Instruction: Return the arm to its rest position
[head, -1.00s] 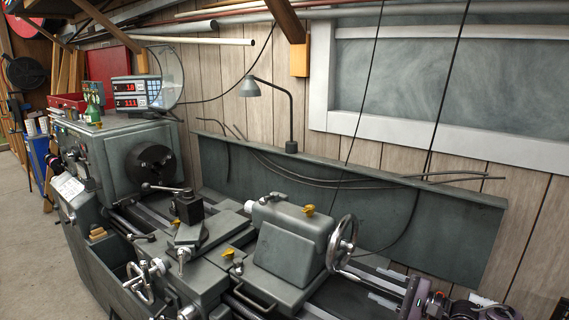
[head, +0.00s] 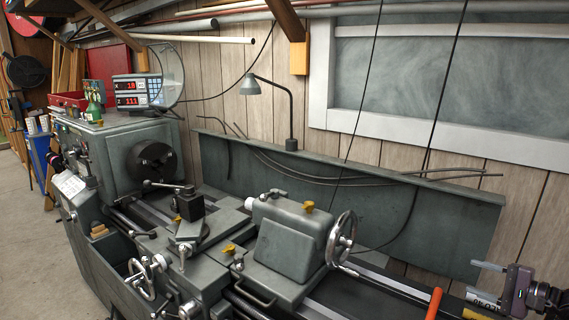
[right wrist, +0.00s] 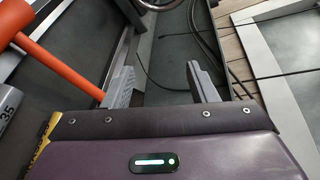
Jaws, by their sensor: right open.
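My right gripper (head: 483,282) is at the lower right of the head view, pointing left beyond the right side of the lathe's tailstock (head: 292,240). In the right wrist view its two grey fingers (right wrist: 162,85) stand wide apart with nothing between them. My left gripper is not in view.
The grey lathe (head: 190,255) fills the middle, with a handwheel (head: 341,240) left of my right gripper. An orange mallet-like tool (head: 434,304) lies close by, also in the right wrist view (right wrist: 48,50). A grey back panel (head: 330,205) stands behind the lathe.

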